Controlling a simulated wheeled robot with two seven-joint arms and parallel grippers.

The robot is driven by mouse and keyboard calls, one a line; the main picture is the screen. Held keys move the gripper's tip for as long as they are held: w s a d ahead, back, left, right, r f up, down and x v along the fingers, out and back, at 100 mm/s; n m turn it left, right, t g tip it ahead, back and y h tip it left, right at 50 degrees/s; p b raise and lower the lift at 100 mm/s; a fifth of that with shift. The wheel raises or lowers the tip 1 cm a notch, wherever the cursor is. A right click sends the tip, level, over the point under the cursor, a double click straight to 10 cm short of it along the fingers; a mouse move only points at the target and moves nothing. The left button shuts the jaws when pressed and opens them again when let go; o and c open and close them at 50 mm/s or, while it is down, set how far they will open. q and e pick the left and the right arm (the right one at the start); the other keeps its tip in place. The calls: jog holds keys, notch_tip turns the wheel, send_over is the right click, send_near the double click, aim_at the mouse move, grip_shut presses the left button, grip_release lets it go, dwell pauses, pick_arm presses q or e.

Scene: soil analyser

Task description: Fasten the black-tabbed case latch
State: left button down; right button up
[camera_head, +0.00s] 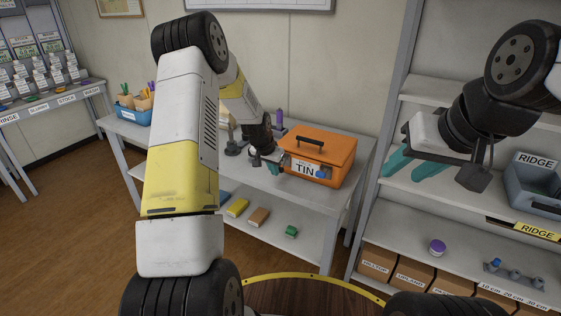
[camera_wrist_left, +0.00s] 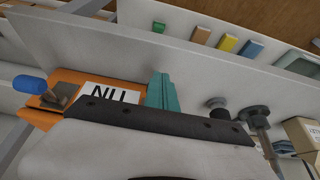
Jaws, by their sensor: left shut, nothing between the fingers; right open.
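The orange case (camera_head: 335,145) stands on the grey bench with its lid down, a black handle on top and a TIN label (camera_head: 303,168) in front. A latch with a blue tab (camera_head: 321,174) is right of the label; it also shows in the left wrist view (camera_wrist_left: 30,85). I cannot make out a black-tabbed latch; my left gripper covers the case front left of the label. My left gripper (camera_head: 273,164) is shut and empty there, its teal fingers (camera_wrist_left: 163,92) beside the label; contact is unclear. My right gripper (camera_head: 402,173) is open and empty before the right shelves.
Dark stands (camera_head: 232,145) and a purple bottle (camera_head: 279,118) are close behind and left of my left gripper. Coloured blocks lie on the lower shelf (camera_head: 270,240). The right rack holds a grey bin (camera_head: 530,203) and cardboard boxes. The bench front edge is clear.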

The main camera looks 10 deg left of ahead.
pick_arm(q)
jog(key=shift+w+d+f, duration=0.1)
jog(key=shift+f, duration=0.55)
jog(key=shift+x, duration=1.1)
jog(key=shift+w, duration=0.1)
jog(key=shift+r, duration=0.15)
